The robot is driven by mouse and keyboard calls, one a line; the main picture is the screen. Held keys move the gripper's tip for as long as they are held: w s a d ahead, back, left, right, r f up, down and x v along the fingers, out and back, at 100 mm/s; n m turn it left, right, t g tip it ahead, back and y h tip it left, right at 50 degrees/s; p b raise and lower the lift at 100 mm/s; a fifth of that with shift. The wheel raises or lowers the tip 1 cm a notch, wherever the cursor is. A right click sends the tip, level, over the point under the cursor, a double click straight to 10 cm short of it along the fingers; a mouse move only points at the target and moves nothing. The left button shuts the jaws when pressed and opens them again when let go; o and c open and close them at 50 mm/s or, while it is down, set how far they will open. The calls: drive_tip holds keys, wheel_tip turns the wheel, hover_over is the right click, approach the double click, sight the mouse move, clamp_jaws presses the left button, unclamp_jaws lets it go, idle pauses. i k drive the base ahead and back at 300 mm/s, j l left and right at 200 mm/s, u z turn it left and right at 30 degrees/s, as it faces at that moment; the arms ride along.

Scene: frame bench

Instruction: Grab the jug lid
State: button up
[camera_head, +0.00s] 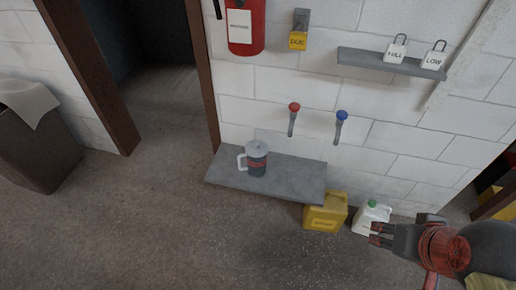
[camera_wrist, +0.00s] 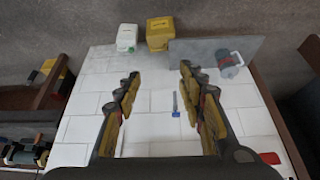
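The jug (camera_head: 257,164) stands upright on a grey shelf (camera_head: 295,183), its white handle to the left. Its pale grey lid (camera_head: 256,149) sits on top. In the wrist view the jug (camera_wrist: 229,70) shows at the upper right, beyond the right finger, with its lid (camera_wrist: 228,60) small and hard to make out. My gripper (camera_head: 378,233) is at the lower right of the head view, well away from the jug. In the wrist view my gripper (camera_wrist: 158,80) has its fingers spread wide with nothing between them.
A yellow container (camera_head: 325,211) and a white jug with a green cap (camera_head: 371,217) stand on the floor between the shelf and my gripper. Red (camera_head: 294,108) and blue (camera_head: 341,116) knobs stick out from the wall above the shelf. A fire extinguisher (camera_head: 244,25) hangs higher up.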

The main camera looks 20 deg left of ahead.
sight(255, 149)
drive_tip(key=i+j+z, duration=0.1)
drive_tip(key=j+z, duration=0.4)
drive_tip(key=j, duration=0.65)
drive_tip(key=j+z, duration=0.5)
drive_tip(key=j, duration=0.65)
drive_tip(key=k, duration=0.05)
